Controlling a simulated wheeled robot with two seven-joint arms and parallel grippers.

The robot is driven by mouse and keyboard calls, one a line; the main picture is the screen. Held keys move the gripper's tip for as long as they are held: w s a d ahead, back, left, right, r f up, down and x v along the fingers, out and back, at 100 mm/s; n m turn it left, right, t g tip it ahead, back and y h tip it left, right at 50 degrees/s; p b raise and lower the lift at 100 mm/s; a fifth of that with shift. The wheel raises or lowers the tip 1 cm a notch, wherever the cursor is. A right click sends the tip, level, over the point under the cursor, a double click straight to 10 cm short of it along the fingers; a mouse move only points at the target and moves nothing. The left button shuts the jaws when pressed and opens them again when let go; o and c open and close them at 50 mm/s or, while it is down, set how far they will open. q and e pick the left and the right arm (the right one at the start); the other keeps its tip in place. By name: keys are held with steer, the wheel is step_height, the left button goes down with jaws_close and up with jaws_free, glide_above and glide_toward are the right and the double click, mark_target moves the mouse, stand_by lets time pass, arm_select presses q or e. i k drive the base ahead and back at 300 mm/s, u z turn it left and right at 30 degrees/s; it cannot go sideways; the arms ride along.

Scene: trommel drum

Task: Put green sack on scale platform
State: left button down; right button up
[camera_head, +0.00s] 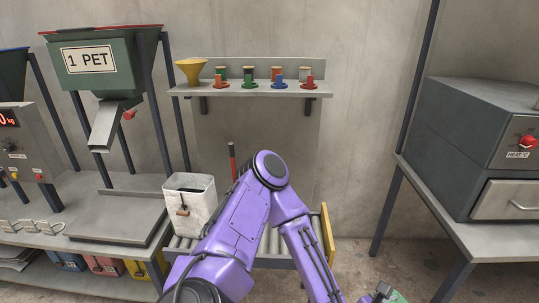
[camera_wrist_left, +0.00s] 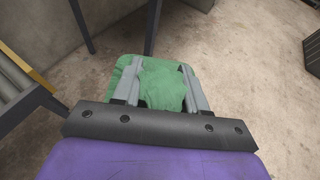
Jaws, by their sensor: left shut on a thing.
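The green sack (camera_wrist_left: 162,82) is between the two grey fingers of my left gripper (camera_wrist_left: 160,76) in the left wrist view, and the gripper is shut on it. It hangs over the bare floor. In the head view only a corner of the sack (camera_head: 398,297) shows at the bottom edge, beside the end of my purple left arm; the rest is cut off. A flat grey plate (camera_head: 112,232), which looks like the scale platform, lies on the left bench below the hopper chute and is empty. A red lit display in kg (camera_head: 8,118) stands left of it. My right gripper is out of view.
A white open sack (camera_head: 190,213) stands on a roller conveyor (camera_head: 272,247) with a yellow end bar (camera_head: 327,235). A green hopper marked 1 PET (camera_head: 95,62) hangs above the plate. A grey heater box (camera_head: 475,120) stands on the right bench. Floor between the benches is clear.

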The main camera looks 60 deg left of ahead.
mark_target(116, 219)
steer(key=z, duration=1.15)
steer(key=k, duration=2.55)
steer(key=u, duration=2.45)
